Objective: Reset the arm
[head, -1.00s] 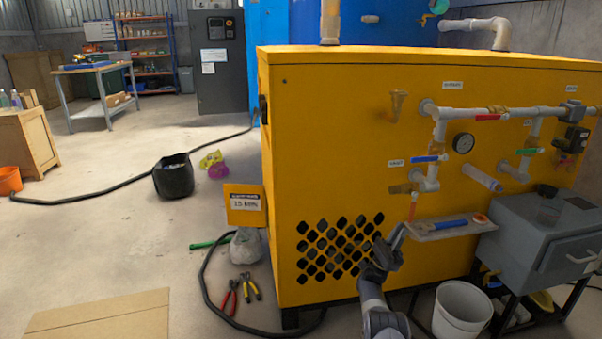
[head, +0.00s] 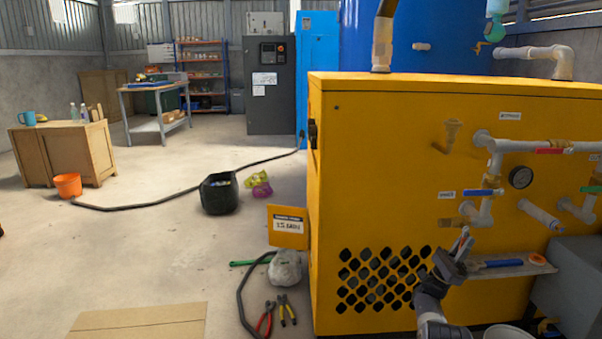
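My gripper (head: 462,243) is in the head view at lower right, raised in front of the yellow cabinet (head: 400,210), just left of the small shelf (head: 535,268). Its fingers point up toward the blue-handled valve (head: 482,192) but appear below it. The fingers are small and seen at an angle, so I cannot tell whether they are open or shut. No held object is visible. My arm rises from the bottom edge of the view.
A blue-handled tool (head: 497,264) and an orange ring lie on the shelf. A grey box (head: 575,290) stands to its right. Pliers (head: 266,318), a black hose, a stone-like lump (head: 285,268) and cardboard (head: 140,320) lie on the floor. Open floor extends left.

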